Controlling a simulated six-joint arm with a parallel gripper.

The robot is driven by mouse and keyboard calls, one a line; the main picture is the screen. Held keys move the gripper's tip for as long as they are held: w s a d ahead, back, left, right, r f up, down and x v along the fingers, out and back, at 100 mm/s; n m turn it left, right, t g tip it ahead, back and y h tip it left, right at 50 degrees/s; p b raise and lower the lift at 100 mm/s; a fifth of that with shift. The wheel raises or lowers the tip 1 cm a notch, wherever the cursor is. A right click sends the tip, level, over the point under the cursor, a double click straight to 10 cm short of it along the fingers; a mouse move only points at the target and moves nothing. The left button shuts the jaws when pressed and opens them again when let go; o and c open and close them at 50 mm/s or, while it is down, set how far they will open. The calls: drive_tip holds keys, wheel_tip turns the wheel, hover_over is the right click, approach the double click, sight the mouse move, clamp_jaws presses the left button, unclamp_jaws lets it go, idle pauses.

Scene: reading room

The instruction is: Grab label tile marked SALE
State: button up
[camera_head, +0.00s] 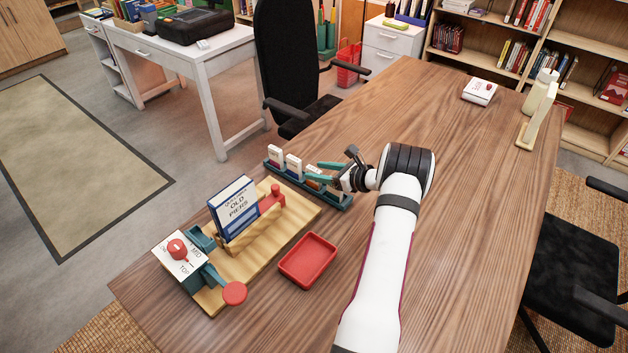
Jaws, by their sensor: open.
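A teal rack (336,200) stands near the left edge of the wooden table. It holds small upright label tiles: a white tile with a reddish mark (274,156), a white tile with a dark base (293,165), and a third tile with an orange part (313,177) close to my gripper. The lettering on the tiles is too small to read, so I cannot tell which says SALE. The fingers partly hide the rack's right end.
A wooden stand (262,254) with a blue book marked OLD PIERS (236,208) is in front of the rack. A white dial box (180,262) with a red knob and an empty red tray (308,260) are nearby.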

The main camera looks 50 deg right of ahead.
clamp_jaws()
idle(1.4)
